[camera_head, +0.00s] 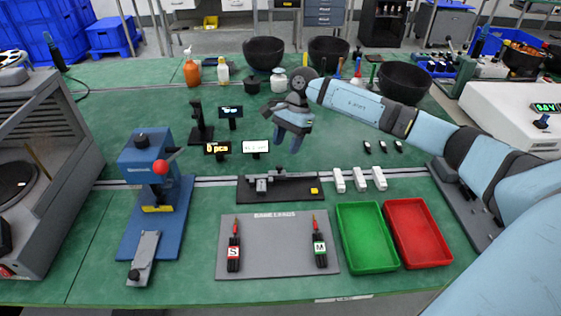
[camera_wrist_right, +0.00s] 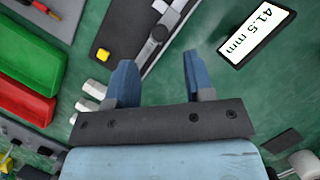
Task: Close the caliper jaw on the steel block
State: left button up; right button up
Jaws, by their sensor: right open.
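The grey caliper (camera_head: 275,178) lies on a black base (camera_head: 300,192) with a yellow mark, at the middle of the green table. Small grey parts stand up at its left end; I cannot tell the steel block from the jaws there. My right gripper (camera_head: 287,142) is open and empty, above and behind the caliper, apart from it. In the right wrist view the open fingers (camera_wrist_right: 158,72) show with the caliper (camera_wrist_right: 158,32) beyond them, partly cut off by the top edge. A small display (camera_wrist_right: 258,32) there reads 41.5 mm. My left gripper is not in view.
Several white pieces (camera_head: 360,180) stand right of the base. Small displays (camera_head: 256,146) stand behind it. A grey mat (camera_head: 277,262) with two red-tipped probes, a green tray (camera_head: 366,236) and a red tray (camera_head: 418,232) lie in front. A blue press (camera_head: 150,180) stands left.

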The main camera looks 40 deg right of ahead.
aim_at(279, 165)
jog(key=x, duration=0.6)
jog(key=shift+a, duration=0.1)
jog(key=shift+c, duration=0.4)
jog(key=c, duration=0.7)
